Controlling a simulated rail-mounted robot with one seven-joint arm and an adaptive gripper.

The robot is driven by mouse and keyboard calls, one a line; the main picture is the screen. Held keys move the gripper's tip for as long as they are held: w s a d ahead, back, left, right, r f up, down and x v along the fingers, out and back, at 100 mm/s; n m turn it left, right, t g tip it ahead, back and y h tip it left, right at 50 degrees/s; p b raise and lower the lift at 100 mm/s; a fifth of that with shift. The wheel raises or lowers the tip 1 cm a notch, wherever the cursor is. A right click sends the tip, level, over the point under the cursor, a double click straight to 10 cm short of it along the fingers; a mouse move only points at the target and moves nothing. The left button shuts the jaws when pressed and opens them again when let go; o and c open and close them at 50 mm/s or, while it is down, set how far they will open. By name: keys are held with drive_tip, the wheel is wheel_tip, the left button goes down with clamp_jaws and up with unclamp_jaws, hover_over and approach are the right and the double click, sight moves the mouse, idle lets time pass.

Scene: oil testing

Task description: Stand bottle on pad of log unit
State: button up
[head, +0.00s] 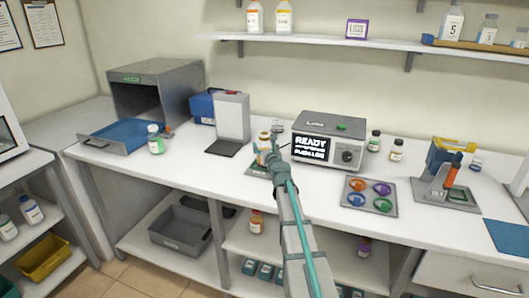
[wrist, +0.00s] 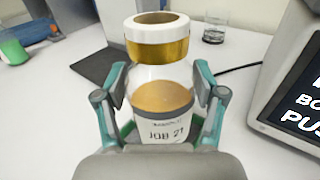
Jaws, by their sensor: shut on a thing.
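My gripper (head: 265,158) is shut on a clear bottle (wrist: 160,97) with amber liquid, a gold and white top and a label reading "JOB 21". The bottle (head: 264,142) is upright between the fingers (wrist: 160,95). The log unit (head: 328,138) is a grey box with a lit screen reading "READY" and a knob; its screen (wrist: 296,98) shows at the right in the wrist view.
A white upright device with a dark base (head: 225,148) stands left of the bottle. A small glass (wrist: 214,30) is behind it. A tray of coloured rings (head: 370,195) and two small bottles (head: 396,150) are to the right.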

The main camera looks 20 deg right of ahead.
drive_tip(key=shift+f, duration=0.4)
drive_tip(key=o, duration=1.5)
drive_tip(key=shift+f, duration=0.1)
drive_tip(key=shift+o, duration=0.2)
drive_tip(key=shift+s, duration=0.1)
drive_tip(key=s, duration=0.4)
drive_tip(key=s+a, duration=0.1)
drive_tip(key=s, duration=0.6)
drive_tip(key=shift+s+a+b, duration=0.3)
drive_tip(key=shift+s+a, duration=0.1)
